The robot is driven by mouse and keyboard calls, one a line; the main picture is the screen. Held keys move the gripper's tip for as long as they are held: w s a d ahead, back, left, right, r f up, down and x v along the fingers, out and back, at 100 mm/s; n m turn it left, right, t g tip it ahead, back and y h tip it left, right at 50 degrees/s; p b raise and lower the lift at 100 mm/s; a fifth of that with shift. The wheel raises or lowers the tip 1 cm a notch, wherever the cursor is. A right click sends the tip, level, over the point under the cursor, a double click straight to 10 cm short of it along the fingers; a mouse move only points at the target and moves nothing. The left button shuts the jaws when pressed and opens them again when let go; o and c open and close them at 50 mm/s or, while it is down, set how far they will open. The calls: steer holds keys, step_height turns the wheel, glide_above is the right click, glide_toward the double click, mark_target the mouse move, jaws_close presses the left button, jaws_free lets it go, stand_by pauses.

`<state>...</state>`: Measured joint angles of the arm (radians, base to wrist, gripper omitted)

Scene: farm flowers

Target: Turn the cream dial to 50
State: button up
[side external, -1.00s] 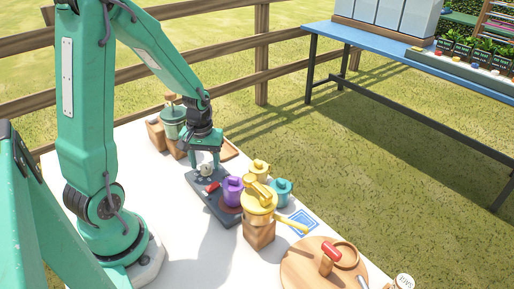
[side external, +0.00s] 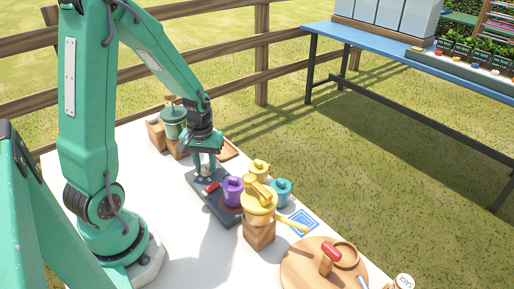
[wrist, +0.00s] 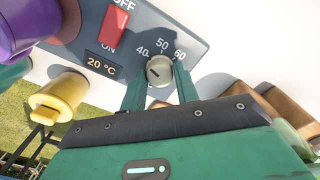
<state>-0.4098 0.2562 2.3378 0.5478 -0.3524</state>
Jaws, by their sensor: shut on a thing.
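The cream dial (wrist: 160,70) sits on a dark grey control panel (wrist: 190,45), with the printed numbers 40, 50 and 60 around its far side. A short dark mark shows on the dial's face, towards its lower left; I cannot tell exactly which number it matches. My gripper (wrist: 161,80) has one green finger on each side of the dial and is shut on it. In the side view my gripper (side external: 207,168) is down at the panel (side external: 222,211), and its fingers mostly hide the dial.
On the panel are a red switch (wrist: 116,25) and a display reading 20 °C (wrist: 101,64). Purple (side external: 233,190), yellow (side external: 258,199) and teal (side external: 281,190) cans stand close to the panel. A green can (side external: 173,122) stands behind my gripper.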

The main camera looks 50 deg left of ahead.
mark_target(206, 166)
steer(key=shift+m, duration=0.4)
steer(key=m, duration=0.8)
steer(key=shift+m, duration=0.4)
steer(key=o, duration=1)
steer(key=shift+c, duration=0.2)
steer(key=shift+r, duration=0.1)
steer(key=shift+r, duration=3.85)
